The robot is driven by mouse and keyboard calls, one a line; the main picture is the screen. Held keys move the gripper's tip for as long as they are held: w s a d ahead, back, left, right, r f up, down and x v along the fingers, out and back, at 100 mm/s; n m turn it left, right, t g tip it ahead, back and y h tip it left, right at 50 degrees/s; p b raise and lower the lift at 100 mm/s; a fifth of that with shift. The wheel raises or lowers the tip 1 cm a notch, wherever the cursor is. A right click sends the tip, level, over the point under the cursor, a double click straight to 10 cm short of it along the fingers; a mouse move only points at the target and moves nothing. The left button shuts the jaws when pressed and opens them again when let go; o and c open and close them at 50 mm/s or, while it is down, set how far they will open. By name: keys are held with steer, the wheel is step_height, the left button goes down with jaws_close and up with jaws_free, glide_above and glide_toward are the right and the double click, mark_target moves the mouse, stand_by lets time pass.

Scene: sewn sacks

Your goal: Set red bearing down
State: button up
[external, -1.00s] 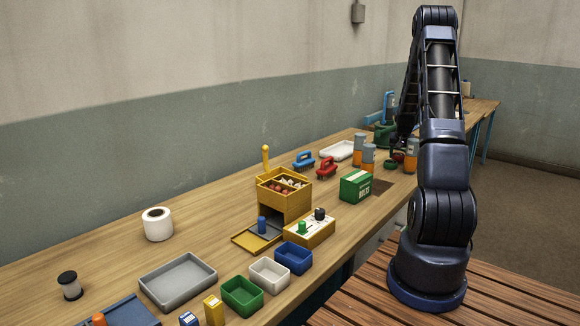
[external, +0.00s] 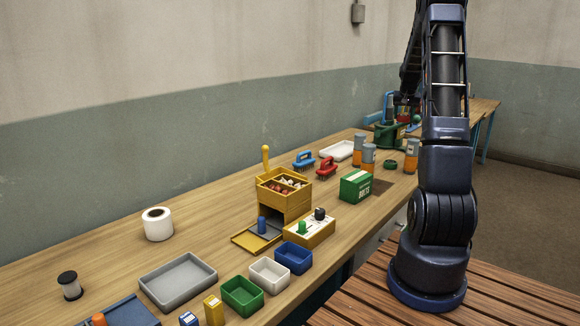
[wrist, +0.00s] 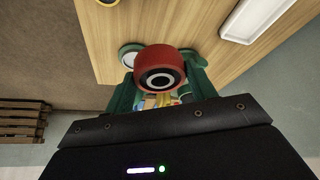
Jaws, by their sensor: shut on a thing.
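The red bearing (wrist: 165,62), a thick red ring with a dark and pale centre, sits between the fingers of my gripper (wrist: 163,75) in the wrist view. The gripper is shut on it, with a green finger on either side. In the external view my gripper (external: 405,117) is small and partly hidden behind my arm, above the far part of the bench near a green device (external: 386,136). The bearing is too small there to make out clearly. In the wrist view it appears above the wooden bench top (wrist: 205,35); any contact cannot be told.
Orange-and-grey cans (external: 368,158) and a white tray (external: 340,150) stand nearby; the tray also shows in the wrist view (wrist: 255,18). A small green round piece (external: 390,164) lies by the cans. A green bolts box (external: 355,186) stands nearer.

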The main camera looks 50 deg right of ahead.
steer(key=w+a+n+t+y, duration=0.1)
steer(key=w+a+n, duration=0.3)
steer(key=w+a, duration=1.35)
steer(key=w+a+n, duration=0.1)
steer(key=w+a, duration=0.3)
steer(key=a, duration=0.4)
steer(key=w+a+n+t+y, duration=0.1)
steer(key=w+a+n, duration=0.15)
steer(key=a, duration=0.55)
steer(key=w+a+n, duration=0.1)
steer(key=w+a, duration=0.3)
steer(key=a, duration=0.4)
steer(key=w+a+n+y, duration=0.15)
steer(key=a+n, duration=0.25)
steer(key=a, duration=2)
steer(key=s+a+n+y, duration=0.15)
steer(key=s+a, duration=0.25)
steer(key=a, duration=0.8)
steer(key=s+a+n+y, duration=0.1)
steer(key=s+a+n, duration=0.25)
steer(key=a, duration=0.75)
steer(key=shift+m, duration=0.25)
step_height(320, 180, down, 20)
steer(key=shift+s+a+r, duration=0.1)
steer(key=shift+a+r, duration=0.05)
steer(key=shift+r, duration=0.05)
